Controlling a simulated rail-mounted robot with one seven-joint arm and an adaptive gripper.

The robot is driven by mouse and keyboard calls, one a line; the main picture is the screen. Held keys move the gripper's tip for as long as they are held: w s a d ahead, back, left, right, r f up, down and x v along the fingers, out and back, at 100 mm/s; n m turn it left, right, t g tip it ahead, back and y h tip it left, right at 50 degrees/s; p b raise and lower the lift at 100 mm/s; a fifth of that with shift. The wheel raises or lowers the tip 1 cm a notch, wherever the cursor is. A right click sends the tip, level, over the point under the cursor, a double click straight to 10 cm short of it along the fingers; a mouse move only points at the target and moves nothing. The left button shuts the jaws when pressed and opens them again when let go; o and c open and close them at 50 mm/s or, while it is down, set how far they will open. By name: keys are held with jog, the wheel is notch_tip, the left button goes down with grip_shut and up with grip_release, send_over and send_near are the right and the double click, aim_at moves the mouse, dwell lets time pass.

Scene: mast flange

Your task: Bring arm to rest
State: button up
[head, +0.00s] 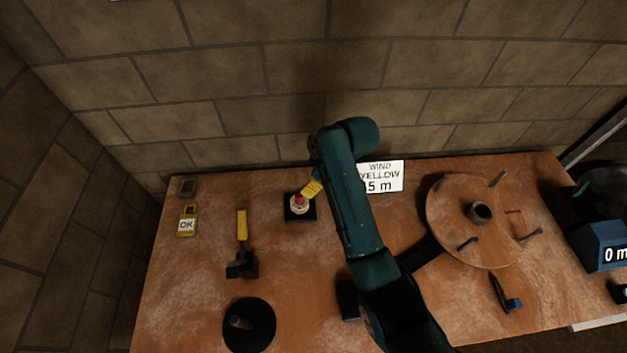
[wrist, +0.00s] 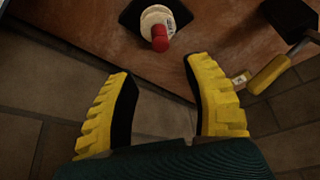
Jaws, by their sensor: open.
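My teal arm reaches over the wooden table (head: 190,300) from the front right in the head view. My gripper (head: 313,188) has yellow fingers and is near a red-topped button on a black base (head: 299,205) at the table's back. In the wrist view my gripper (wrist: 165,95) is open, with nothing between its fingers. The red-topped button (wrist: 158,35) shows beyond the fingertips, apart from them. Part of the gripper is hidden behind the arm in the head view.
A sign (head: 382,176) stands behind the arm. A round wooden flange with pegs (head: 450,222) and a wrench-like tool (head: 505,294) are right. Stone walls bound the back and left.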

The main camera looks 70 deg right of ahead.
dwell(0.4)
jog(key=w+a+r+n, duration=0.1)
jog(key=w+a, duration=0.4)
jog(key=w+a+n, duration=0.2)
jog(key=w+a, duration=0.2)
jog(key=a, duration=0.1)
jog(key=w+a+r+n+t+y, duration=0.1)
jog(key=w+a, duration=0.4)
jog(key=shift+w+a+r+n, duration=0.3)
jog(key=shift+w+a+n, duration=0.05)
jog(key=shift+a+n, duration=0.05)
jog(key=w+a+r+n+t, duration=0.1)
jog(key=w+a+r+t, duration=0.25)
jog(key=a+r, duration=0.55)
jog(key=w+a+r+n+t, duration=0.1)
jog(key=w+a+r+t, duration=0.25)
jog(key=a+r, duration=0.55)
jog(key=s+a+r+m+t, duration=0.15)
jog(key=s+r+t, duration=0.35)
jog(key=r, duration=0.5)
jog(key=s+r+m+t, duration=0.35)
jog(key=s+r, duration=0.25)
jog(key=r, duration=0.4)
notch_tip(320, 180, up, 23)
jog(key=t+p, duration=0.1)
jog(key=p, duration=2.1)
jog(key=shift+f+m+h, duration=0.15)
jog(key=shift+m+h, duration=0.15)
jog(key=shift+h, duration=0.1)
jog(key=shift+a, duration=0.1)
